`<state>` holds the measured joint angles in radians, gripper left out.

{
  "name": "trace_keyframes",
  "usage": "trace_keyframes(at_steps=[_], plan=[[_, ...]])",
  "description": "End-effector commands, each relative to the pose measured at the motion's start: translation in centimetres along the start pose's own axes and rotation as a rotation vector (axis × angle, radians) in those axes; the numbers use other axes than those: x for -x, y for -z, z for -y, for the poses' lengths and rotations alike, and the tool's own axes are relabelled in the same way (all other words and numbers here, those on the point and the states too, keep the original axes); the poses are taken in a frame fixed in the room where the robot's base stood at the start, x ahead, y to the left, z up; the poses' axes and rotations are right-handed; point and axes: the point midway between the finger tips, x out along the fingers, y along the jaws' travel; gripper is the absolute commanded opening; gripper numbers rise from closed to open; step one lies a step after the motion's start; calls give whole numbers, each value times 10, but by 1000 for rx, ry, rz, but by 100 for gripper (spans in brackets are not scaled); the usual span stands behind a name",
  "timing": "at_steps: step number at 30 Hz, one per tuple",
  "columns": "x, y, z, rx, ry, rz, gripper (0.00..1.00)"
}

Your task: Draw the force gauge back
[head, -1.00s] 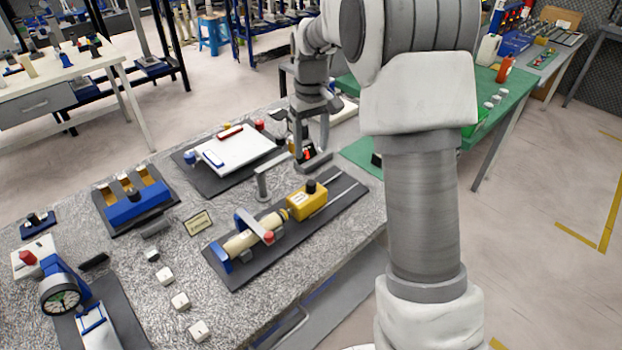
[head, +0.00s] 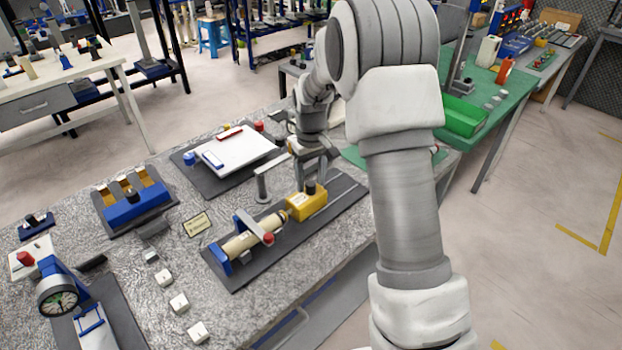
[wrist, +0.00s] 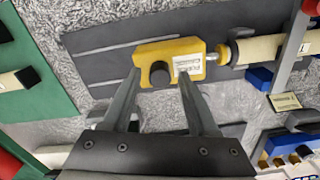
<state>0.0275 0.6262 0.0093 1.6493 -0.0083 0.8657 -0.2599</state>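The force gauge is a yellow block (head: 306,206) with a black knob (head: 310,187) on top, on a dark base plate (head: 345,190) with a light rail line. In the wrist view the yellow gauge (wrist: 200,46) has a white label and a silver rod with a yellow ring reaching toward a cream cylinder (wrist: 262,49). The cylinder (head: 240,245) lies in a blue-ended holder in the head view. My gripper (head: 313,176) is open and empty just above the gauge. In the wrist view its fingertips (wrist: 158,76) lie either side of the black knob; I see no contact.
A grey post with an arm (head: 262,184) stands close left of the gauge. The plate beyond the gauge is bare.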

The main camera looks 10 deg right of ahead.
Motion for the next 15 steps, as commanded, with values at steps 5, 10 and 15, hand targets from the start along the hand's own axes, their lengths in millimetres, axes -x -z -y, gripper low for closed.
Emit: trace_keyframes(at_steps=[5,10,15], plan=[[0,0,0,0,0,0,24],[0,0,0,0,0,-1,0],[1,0,0,0,0,-1,0]])
